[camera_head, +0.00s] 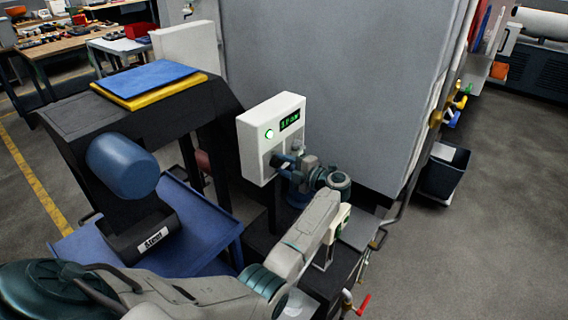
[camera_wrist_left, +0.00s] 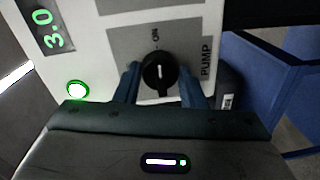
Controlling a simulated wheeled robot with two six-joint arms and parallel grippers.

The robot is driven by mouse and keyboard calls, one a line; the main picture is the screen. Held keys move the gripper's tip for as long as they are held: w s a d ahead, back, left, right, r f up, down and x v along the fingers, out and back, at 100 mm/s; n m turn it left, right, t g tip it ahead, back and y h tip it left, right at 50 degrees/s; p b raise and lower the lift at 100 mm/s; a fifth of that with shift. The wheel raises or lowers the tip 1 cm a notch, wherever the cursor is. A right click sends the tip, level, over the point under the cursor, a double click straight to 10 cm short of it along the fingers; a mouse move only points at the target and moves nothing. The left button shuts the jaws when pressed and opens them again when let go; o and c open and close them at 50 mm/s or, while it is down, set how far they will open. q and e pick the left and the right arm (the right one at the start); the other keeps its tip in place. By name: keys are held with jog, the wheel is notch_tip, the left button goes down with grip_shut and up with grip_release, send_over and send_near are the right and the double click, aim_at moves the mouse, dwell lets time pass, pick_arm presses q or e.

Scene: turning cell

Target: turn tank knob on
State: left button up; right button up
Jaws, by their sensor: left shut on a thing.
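A white control box (camera_head: 272,138) with a green-lit button and a green display stands by the large grey cabinet in the head view. In the left wrist view its panel carries a round black knob (camera_wrist_left: 159,72), with "ON" printed above and "PUMP" to its right. My left gripper (camera_head: 284,162) reaches the box front, and its blue fingers are shut on the knob, one on each side. In the head view the gripper hides the knob. The wrist view display (camera_wrist_left: 52,32) reads 3.0, and the button (camera_wrist_left: 77,90) glows green. My right gripper is not in view.
A dark machine frame with blue and yellow pads (camera_head: 152,80) on top stands to the left, above a blue tray (camera_head: 205,225). The grey cabinet (camera_head: 335,85) rises behind the box. A dark bin (camera_head: 445,172) hangs at right, beside open floor.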

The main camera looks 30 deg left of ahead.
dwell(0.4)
pick_arm(q)
jog(key=o, duration=1)
jog(key=shift+d, duration=0.1)
jog(key=d+b, duration=0.3)
jog(key=d, duration=0.7)
jog(key=shift+s+d+r, duration=0.3)
jog(key=shift+s+r, duration=0.05)
jog(key=shift+s, duration=0.05)
